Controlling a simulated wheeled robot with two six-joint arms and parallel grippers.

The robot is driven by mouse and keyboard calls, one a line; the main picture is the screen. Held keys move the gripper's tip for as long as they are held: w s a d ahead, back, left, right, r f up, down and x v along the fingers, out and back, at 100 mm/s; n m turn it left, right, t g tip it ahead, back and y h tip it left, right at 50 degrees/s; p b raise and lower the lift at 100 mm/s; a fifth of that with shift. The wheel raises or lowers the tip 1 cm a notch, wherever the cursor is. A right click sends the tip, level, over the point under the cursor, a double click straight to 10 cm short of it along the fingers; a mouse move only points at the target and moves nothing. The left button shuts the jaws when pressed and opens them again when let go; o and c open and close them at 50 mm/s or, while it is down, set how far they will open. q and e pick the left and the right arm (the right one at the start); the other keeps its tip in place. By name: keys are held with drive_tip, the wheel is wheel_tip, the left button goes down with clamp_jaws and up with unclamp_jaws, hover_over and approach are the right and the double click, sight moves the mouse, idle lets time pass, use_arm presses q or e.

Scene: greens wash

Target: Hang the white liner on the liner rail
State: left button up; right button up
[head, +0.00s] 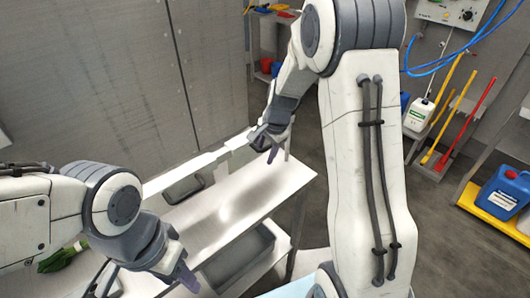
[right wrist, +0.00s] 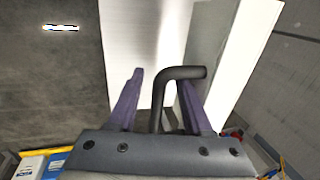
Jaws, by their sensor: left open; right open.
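My right gripper (head: 266,147) is open above the far part of the white bench (head: 232,198). In the right wrist view its two purple fingers (right wrist: 160,95) stand apart, with a dark bent rod (right wrist: 182,73) between them in the picture; I cannot tell whether they touch it. A pale upright panel (right wrist: 208,35) stands beside the rod. I cannot tell whether the rod or the white strip (head: 185,174) along the bench's back is the liner rail. I cannot pick out the white liner for certain. My left gripper (head: 145,280) is open and empty at the lower left.
Leafy greens (head: 60,259) lie at the far left. A grey wall stands behind. At the right are a blue jug (head: 503,192) on a yellow stand and a white bottle (head: 419,114). The bench top is mostly clear.

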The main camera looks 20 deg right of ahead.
drive_tip(key=b+v, duration=0.1)
drive_tip(key=v, duration=0.9)
drive_tip(key=s+a+n+g, duration=0.1)
drive_tip(key=s+a+n, duration=0.8)
drive_tip(key=s+a, duration=0.45)
drive_tip(key=s+a+f+n+g, duration=0.1)
drive_tip(key=s+a+n, duration=0.1)
drive_tip(key=s+n, duration=0.4)
drive_tip(key=s+a+f+n+g, duration=0.1)
drive_tip(key=s+a+n, duration=0.2)
drive_tip(key=s+n, duration=0.3)
drive_tip(key=s, duration=0.3)
drive_tip(key=shift+a+f, duration=0.25)
drive_tip(key=shift+f, duration=0.15)
